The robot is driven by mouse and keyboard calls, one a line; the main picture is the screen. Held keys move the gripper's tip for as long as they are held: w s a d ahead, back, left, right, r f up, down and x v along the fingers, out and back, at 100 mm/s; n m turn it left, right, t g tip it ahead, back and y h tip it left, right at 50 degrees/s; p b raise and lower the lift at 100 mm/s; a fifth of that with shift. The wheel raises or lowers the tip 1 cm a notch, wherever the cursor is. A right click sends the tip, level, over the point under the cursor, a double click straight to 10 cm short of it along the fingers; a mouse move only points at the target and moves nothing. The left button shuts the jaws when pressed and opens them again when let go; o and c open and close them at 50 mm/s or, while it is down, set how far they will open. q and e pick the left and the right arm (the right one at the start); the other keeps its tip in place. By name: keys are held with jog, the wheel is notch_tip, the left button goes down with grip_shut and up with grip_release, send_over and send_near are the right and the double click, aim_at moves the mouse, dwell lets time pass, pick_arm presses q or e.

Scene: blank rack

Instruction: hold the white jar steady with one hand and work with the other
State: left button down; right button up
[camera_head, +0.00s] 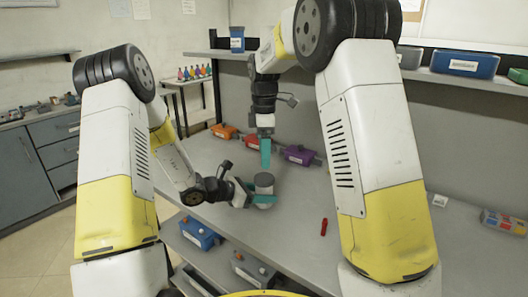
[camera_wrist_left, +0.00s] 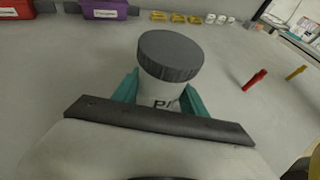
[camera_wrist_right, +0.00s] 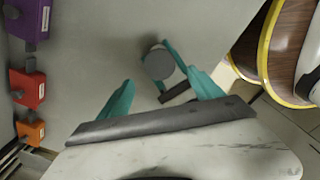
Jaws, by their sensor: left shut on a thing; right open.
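The white jar (camera_wrist_left: 160,93) has a grey ribbed lid (camera_wrist_left: 170,55) and dark lettering on its side. It stands upright on the grey shelf top. My left gripper (camera_head: 262,198) is shut around the jar's body below the lid; its teal fingers show on both sides in the left wrist view (camera_wrist_left: 160,92). My right gripper (camera_head: 265,152) points down above the shelf, behind the jar and apart from it. In the right wrist view its teal fingers (camera_wrist_right: 155,95) are spread and empty, and the jar's lid (camera_wrist_right: 158,64) shows beyond them, near the right-hand finger.
Orange (camera_head: 223,131) and purple (camera_head: 299,155) boxes stand along the back of the shelf. A red object (camera_head: 324,227) lies to the right of the jar. Blue boxes sit on the upper shelf (camera_head: 464,62) and lower shelf (camera_head: 199,233).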

aim_at(264, 177)
jog(key=shift+r+n, duration=0.1)
jog(key=shift+n, duration=0.3)
jog(key=shift+f, duration=4.05)
